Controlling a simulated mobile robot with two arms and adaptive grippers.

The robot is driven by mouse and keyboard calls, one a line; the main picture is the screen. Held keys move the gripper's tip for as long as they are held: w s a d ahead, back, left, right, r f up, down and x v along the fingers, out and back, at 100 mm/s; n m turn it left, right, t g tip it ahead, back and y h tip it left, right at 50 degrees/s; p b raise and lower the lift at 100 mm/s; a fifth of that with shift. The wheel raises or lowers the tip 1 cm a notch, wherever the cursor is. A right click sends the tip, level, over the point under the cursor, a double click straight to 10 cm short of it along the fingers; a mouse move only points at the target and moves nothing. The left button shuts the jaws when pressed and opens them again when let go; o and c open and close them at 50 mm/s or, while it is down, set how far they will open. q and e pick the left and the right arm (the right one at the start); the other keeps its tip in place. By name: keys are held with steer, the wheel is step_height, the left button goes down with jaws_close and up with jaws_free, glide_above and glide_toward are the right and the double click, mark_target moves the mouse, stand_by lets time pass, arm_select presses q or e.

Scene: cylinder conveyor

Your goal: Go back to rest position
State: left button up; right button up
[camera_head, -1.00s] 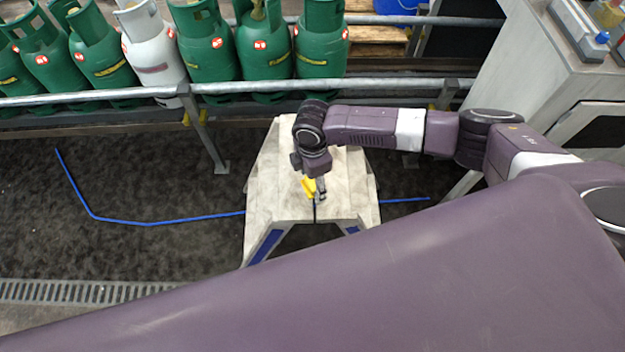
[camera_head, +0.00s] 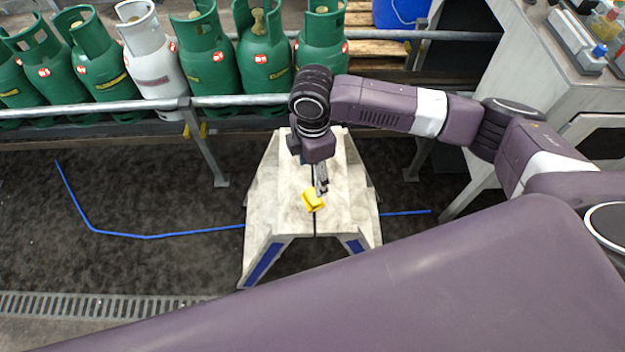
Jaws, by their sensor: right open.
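My right arm comes in from the right and bends down over a pale, worn stand (camera_head: 275,205). My right gripper (camera_head: 321,190) hangs above the middle of the stand with its fingers pointing down, and it is open. A small yellow object (camera_head: 313,201) shows just below and left of the fingertips, apparently on the stand's top; whether the fingers touch it, I cannot tell. My left gripper does not show.
A metal rail (camera_head: 240,98) runs across the back, with several green gas cylinders (camera_head: 205,55) and a white one (camera_head: 152,55) behind it. A pale cabinet (camera_head: 560,55) stands at the right. Dark floor at the left is clear, with a blue line (camera_head: 145,237).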

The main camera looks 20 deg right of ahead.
steer(key=shift+r, duration=0.3)
stand_by(0.4)
